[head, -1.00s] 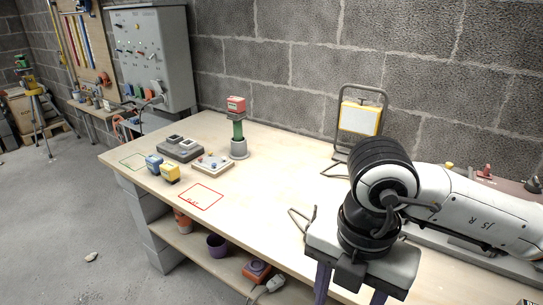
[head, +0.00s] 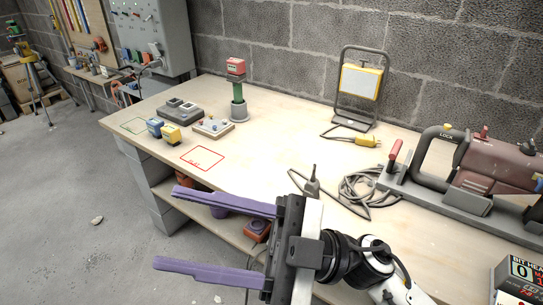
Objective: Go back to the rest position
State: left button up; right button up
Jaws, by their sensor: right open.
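My right gripper (head: 215,235) is at the lower middle of the head view, in front of the workbench's front edge. Its two long purple fingers point left and stand wide apart, with nothing between them. My left gripper is not in view. The workbench (head: 270,155) runs from the left to the lower right. On its far left part are a blue block (head: 155,127), a yellow block (head: 171,134), a grey two-slot base (head: 180,112), a pale board with small knobs (head: 213,127) and a green post with a red top (head: 237,90).
A work lamp (head: 361,84) stands at the back. A coiled grey cable (head: 362,186), a yellow connector (head: 367,141) and a dark red machine (head: 495,165) lie on the right. A black box (head: 517,275) is at the lower right. The bench middle is clear around the red outline (head: 202,158).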

jog(key=w+d+f+m+t+h, duration=0.4)
jog(key=w+d+f+m+t, duration=0.15)
jog(key=m+t, duration=0.4)
jog(key=w+d+f+m+t+h, duration=0.4)
jog(key=w+f+m+t, duration=0.3)
jog(key=t, duration=0.3)
jog(key=d+f+m+h, duration=0.6)
jog(key=f, duration=0.3)
jog(key=s+d+f+m+g+h, duration=0.1)
jog(key=s+d+f+g+h, duration=0.1)
jog(key=f, duration=0.8)
jog(key=s+d+f+m+g+h, duration=0.1)
jog(key=s+d+f+g+h, duration=0.2)
jog(key=s+f, duration=0.5)
notch_tip(320, 180, down, 2)
jog(key=d+g, duration=0.1)
jog(key=d, duration=0.1)
jog(key=shift+s+d+h, duration=0.15)
jog(key=shift+d+h, duration=0.15)
jog(key=shift+d, duration=0.1)
jog(key=s+f+g, duration=0.1)
jog(key=s, duration=0.1)
jog(key=s+d+f, duration=0.1)
jog(key=s+f, duration=0.1)
jog(key=s+f+g, duration=0.1)
jog(key=s+f, duration=0.1)
jog(key=shift+d+g+h, duration=0.35)
jog(key=shift+d+h, duration=0.05)
jog(key=shift+c, duration=0.5)
